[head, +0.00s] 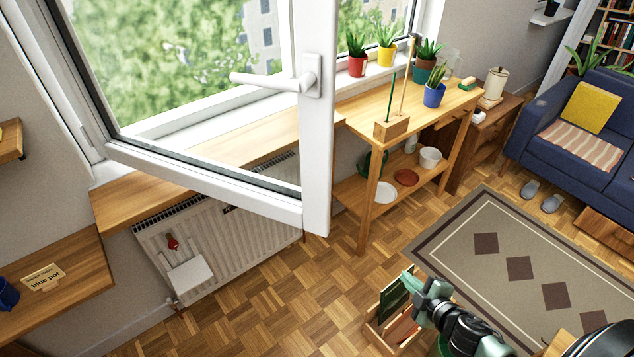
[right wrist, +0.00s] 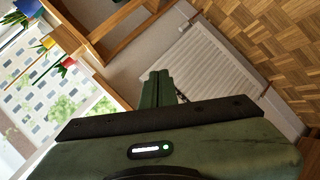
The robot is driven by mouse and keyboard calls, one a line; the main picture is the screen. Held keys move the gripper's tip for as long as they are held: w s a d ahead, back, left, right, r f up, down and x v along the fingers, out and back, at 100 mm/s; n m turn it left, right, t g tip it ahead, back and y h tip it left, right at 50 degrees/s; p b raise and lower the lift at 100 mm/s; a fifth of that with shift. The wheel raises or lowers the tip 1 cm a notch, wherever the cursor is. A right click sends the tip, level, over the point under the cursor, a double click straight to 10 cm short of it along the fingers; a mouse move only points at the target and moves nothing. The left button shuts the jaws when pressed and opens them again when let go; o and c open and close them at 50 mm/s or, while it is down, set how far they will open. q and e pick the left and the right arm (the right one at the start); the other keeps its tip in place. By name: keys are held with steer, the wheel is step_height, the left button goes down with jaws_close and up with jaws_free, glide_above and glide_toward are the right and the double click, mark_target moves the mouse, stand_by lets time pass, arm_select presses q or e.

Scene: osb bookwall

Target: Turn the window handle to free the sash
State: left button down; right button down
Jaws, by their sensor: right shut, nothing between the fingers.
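The white window handle (head: 276,80) lies level, its lever pointing left from its base on the sash's right stile. The white sash (head: 316,150) stands swung inward into the room, its free edge out past the wooden sill. My right gripper (head: 408,279) is low over the floor at the lower right, well below the handle and apart from it. Its green fingers are shut and empty, and they also show together in the right wrist view (right wrist: 157,88). The handle does not show in the right wrist view. My left gripper is in neither view.
A wooden potting shelf (head: 366,205) with several plants stands right of the sash. A radiator (head: 215,240) is under the sill. A wooden crate (head: 378,330) stands on the floor beside my right gripper. Parquet (head: 270,310) is clear below the sash.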

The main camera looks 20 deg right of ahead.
steer(key=w+a+r+n+t+y, duration=0.1)
steer(key=w+a+r+n+y, duration=0.2)
steer(key=r, duration=0.5)
steer(key=a+r+n+t+y, duration=0.15)
steer(key=a+r, duration=0.25)
steer(key=r, duration=0.5)
steer(key=n+y, duration=0.6)
steer(key=n, duration=0.2)
glide_toward(315, 179)
steer(key=s+a+r, duration=0.3)
steer(key=s+a, duration=0.1)
steer(key=s, duration=0.2)
steer(key=w+a+p, duration=0.1)
steer(key=w+p, duration=0.1)
steer(key=w, duration=0.1)
steer(key=w+a+p, duration=0.1)
steer(key=w+p, duration=0.2)
steer(key=w, duration=0.1)
steer(key=w+a+p, duration=0.1)
steer(key=w+p, duration=0.1)
steer(key=w, duration=0.1)
steer(key=shift+w+a+f+p, duration=0.3)
steer(key=shift+w+p, duration=0.05)
steer(key=shift+w+d, duration=0.4)
steer(key=shift+d, duration=0.15)
steer(key=shift+a+r, duration=0.1)
